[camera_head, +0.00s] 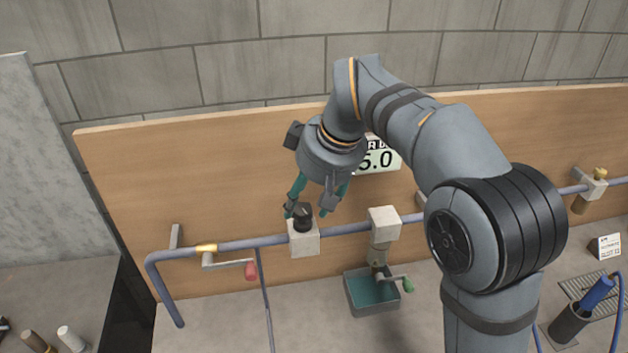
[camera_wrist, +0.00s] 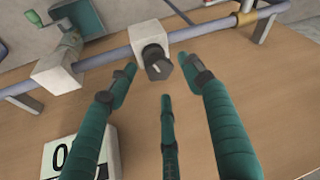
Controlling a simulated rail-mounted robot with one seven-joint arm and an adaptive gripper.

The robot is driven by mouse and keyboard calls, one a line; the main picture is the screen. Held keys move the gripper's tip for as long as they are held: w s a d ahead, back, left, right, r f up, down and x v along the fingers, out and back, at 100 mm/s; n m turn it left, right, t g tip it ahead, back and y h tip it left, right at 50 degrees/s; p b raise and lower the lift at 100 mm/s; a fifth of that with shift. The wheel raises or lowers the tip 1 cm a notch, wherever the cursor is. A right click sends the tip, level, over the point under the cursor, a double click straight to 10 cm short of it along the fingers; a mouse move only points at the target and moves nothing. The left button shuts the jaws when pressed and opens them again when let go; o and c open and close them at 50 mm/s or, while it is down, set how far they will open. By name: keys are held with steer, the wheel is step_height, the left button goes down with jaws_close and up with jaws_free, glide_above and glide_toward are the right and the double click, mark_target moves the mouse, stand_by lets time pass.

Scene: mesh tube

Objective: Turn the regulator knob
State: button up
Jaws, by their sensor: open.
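The regulator knob (camera_head: 302,216) is black and sits on top of a pale square block (camera_head: 304,242) on the blue-grey pipe. In the wrist view the knob (camera_wrist: 158,64) is near the upper middle, on its block (camera_wrist: 150,33). My gripper (camera_head: 310,207) is open, with three teal fingers pointing down at the knob. In the wrist view the fingertips of my gripper (camera_wrist: 160,74) spread around the near sides of the knob, with gaps showing. Whether any finger touches it cannot be told.
A wooden board (camera_head: 200,180) stands behind the pipe (camera_head: 350,228). A display (camera_head: 380,158) reading "5.0" is partly hidden by my arm. A red-handled valve (camera_head: 250,270) is left of the block. A second block (camera_head: 384,220) and a teal tray (camera_head: 370,292) with a green-handled tap are right.

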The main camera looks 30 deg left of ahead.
steer(key=v, duration=1)
steer(key=shift+a+f, duration=0.1)
steer(key=shift+f, duration=0.05)
steer(key=x, duration=1.2)
steer(key=shift+m, duration=0.3)
